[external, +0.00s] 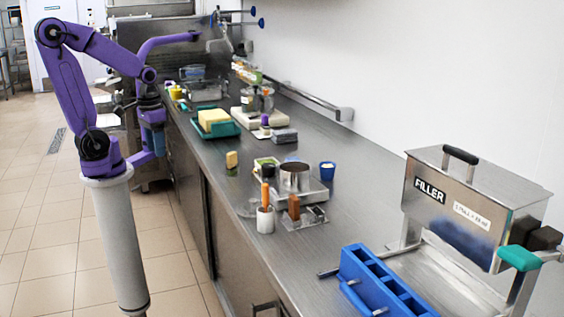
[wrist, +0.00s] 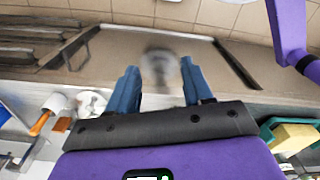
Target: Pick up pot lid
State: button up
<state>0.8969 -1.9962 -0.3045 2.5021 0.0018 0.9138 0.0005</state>
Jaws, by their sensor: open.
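I cannot pick out a pot lid with certainty in either view. A round metal pot (external: 294,178) stands on a flat scale in the middle of the counter in the external view; whether anything covers it is unclear. My gripper (external: 154,140) hangs beside the counter's left edge, well away from the pot. In the wrist view my gripper (wrist: 159,72) has its two blue fingers spread wide with nothing held. A blurred grey round shape (wrist: 160,66) shows between the fingers, too unclear to name.
The steel counter (external: 345,235) holds a green tray (external: 228,131) with a yellow block, a white cup (external: 265,220) and a blue mould (external: 375,285). A filler box (external: 465,205) with a handled top stands at front right. Tiled floor lies left.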

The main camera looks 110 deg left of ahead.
jog(key=shift+o, duration=0.4)
jog(key=w+a+r+n+h, duration=0.1)
jog(key=w+a+r, duration=0.15)
jog(key=w, duration=0.45)
jog(key=w+a+r+n, duration=0.1)
jog(key=w+a, duration=0.2)
jog(key=w, duration=0.5)
jog(key=n, duration=0.1)
send_over(253, 200)
jog(key=shift+h, duration=0.4)
jog(key=f, duration=1)
jog(key=shift+s+a+f, duration=0.15)
jog(key=shift+a+f, duration=0.1)
jog(key=shift+a, duration=0.05)
jog(key=shift+d+f, duration=0.1)
jog(key=shift+f, duration=2.5)
grip_shut()
